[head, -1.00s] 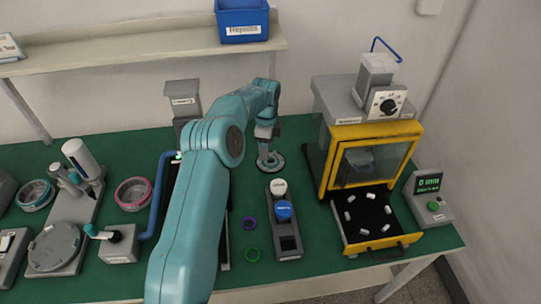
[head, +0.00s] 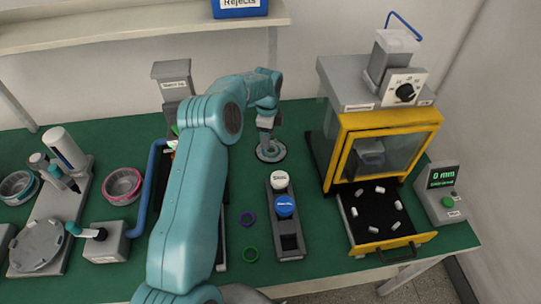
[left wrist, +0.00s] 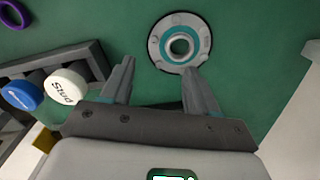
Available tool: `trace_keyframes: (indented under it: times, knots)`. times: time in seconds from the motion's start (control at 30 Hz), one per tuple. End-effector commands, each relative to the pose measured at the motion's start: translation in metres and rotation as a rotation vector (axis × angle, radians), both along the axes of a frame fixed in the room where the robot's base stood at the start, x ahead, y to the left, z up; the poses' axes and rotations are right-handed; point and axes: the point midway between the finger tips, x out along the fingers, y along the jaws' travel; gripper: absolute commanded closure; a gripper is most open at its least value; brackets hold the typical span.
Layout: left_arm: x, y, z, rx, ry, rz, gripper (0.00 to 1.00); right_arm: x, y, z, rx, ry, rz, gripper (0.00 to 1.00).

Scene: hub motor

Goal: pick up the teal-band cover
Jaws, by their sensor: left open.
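The teal-band cover (left wrist: 160,55) is a round grey disc with bolt marks, a teal ring and a hub with a dark centre hole. It lies flat on the green table, and in the head view (head: 270,154) it is just below my left gripper (head: 267,138). In the left wrist view my left gripper (left wrist: 159,68) is open and empty. The fingers point towards the cover's near side, with the right fingertip overlapping its lower edge in the picture. I cannot tell the height gap. My right gripper is not in view.
A grey holder (head: 284,228) with a white cap (head: 280,180) and a blue cap (head: 285,206) stands close by. A yellow-framed chamber (head: 375,150) with an open black tray is at the right. Purple (head: 247,218) and green (head: 251,254) rings lie on the table.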

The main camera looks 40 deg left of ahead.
Motion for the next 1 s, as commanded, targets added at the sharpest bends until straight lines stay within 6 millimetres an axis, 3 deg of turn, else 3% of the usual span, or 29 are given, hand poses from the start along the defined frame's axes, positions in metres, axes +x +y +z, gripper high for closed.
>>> trace_keyframes:
  times: [0.03, 0.1, 0.37, 0.6, 0.83, 0.87, 0.97, 1.0]
  knots:
    - [0.0, -0.001, -0.021, -0.002, 0.003, -0.001, 0.4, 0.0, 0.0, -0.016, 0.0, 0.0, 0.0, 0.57]
    - [0.0, -0.001, -0.034, -0.001, 0.001, -0.001, 0.4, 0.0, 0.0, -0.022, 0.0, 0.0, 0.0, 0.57]
    - [0.002, 0.0, -0.055, -0.001, 0.002, -0.001, 0.4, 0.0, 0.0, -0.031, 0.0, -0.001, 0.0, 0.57]
    - [0.004, 0.002, -0.093, -0.001, 0.001, -0.001, 0.4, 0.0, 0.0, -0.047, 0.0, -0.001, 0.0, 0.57]
    - [0.004, 0.002, -0.094, 0.0, 0.0, -0.001, 0.4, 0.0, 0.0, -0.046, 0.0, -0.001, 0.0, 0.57]
    - [0.004, 0.002, -0.094, 0.0, 0.0, -0.001, 0.44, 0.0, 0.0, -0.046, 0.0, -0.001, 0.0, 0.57]
    - [0.004, 0.002, -0.094, -0.001, 0.001, -0.001, 0.76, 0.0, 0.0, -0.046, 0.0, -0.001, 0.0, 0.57]
    - [0.004, 0.002, -0.094, 0.0, 0.0, -0.001, 0.81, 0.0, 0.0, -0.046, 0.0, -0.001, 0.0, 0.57]
